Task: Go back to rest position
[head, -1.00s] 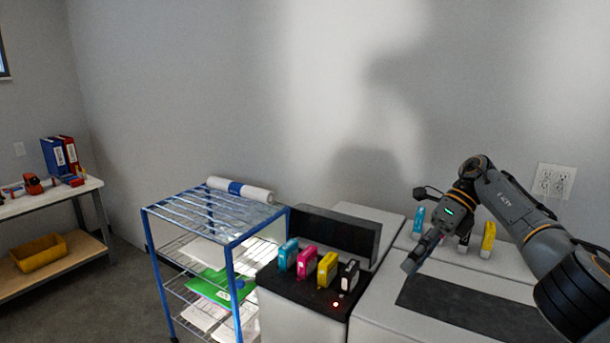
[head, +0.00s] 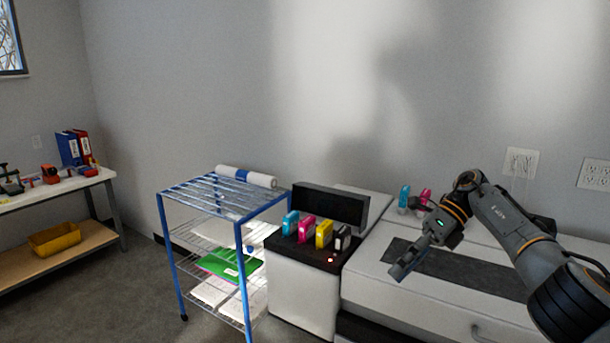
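My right gripper (head: 405,267) hangs at the end of my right arm, over the front of the white printer (head: 375,278) with a dark strip on top. Its fingers point down and left and look close together, but the angle hides whether there is a gap. No object shows in it. Several ink cartridges stand in the black-topped unit to its left: cyan (head: 290,223), magenta (head: 306,229), yellow (head: 323,234) and black (head: 342,238). More cartridges, cyan (head: 404,196) and magenta (head: 425,197), stand behind the gripper. My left gripper is out of view.
A blue wire cart (head: 166,250) holds papers, a green folder (head: 218,264) and a white roll (head: 246,177) on top. A workbench (head: 100,176) with binders and a yellow bin (head: 55,239) stands far left. Open floor lies between bench and cart.

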